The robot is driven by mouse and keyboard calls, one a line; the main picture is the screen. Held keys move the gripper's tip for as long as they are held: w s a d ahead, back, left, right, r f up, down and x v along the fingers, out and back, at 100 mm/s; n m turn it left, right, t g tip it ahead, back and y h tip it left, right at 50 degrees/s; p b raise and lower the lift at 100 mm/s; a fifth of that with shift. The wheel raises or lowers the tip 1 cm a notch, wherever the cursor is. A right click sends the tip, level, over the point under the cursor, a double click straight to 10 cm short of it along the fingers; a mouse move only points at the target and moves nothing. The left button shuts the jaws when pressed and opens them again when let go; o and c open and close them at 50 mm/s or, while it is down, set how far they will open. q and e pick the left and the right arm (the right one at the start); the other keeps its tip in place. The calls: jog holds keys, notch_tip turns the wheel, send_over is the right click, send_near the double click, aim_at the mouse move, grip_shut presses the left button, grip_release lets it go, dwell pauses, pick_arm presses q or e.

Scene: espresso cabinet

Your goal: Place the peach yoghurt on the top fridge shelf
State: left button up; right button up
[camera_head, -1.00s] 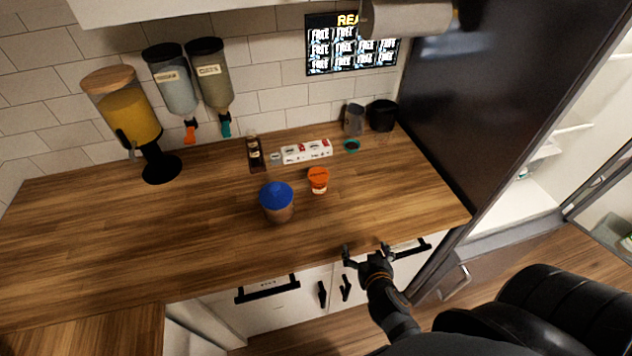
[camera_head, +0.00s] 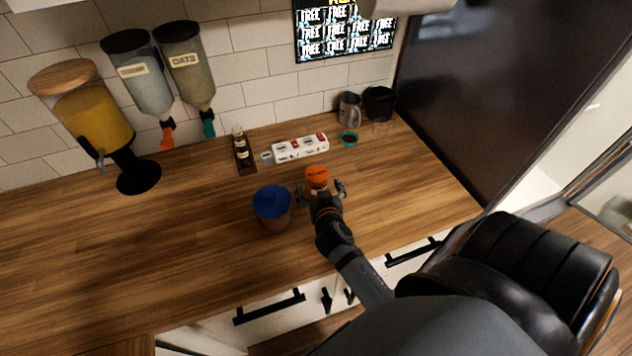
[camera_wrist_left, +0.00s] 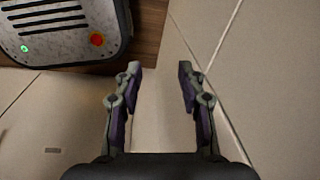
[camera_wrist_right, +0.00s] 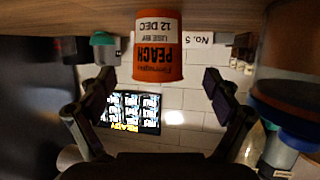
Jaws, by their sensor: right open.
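The peach yoghurt (camera_head: 317,177) is a small orange pot standing on the wooden counter. In the right wrist view the pot (camera_wrist_right: 158,48) shows its PEACH label upside down, between and beyond the fingertips. My right gripper (camera_head: 321,190) is open, with one finger on each side of the pot; in the right wrist view (camera_wrist_right: 161,85) its fingers do not touch it. My left gripper (camera_wrist_left: 160,80) is open and empty in the left wrist view, and out of the head view. The fridge (camera_head: 590,130) stands open at the right; its top shelf cannot be made out.
A blue-lidded jar (camera_head: 272,205) stands just left of the right gripper. A dark panel (camera_head: 480,90) separates counter and fridge.

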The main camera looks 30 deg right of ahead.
aim_at(317, 177)
jog(key=b+x, duration=0.1)
jog(key=x, duration=0.4)
jog(key=shift+d, duration=0.2)
jog(key=shift+a+r, duration=0.1)
jog(key=shift+a, duration=0.05)
jog(key=shift+c, duration=1.4)
jog(key=c, duration=1)
jog(key=shift+c, duration=1)
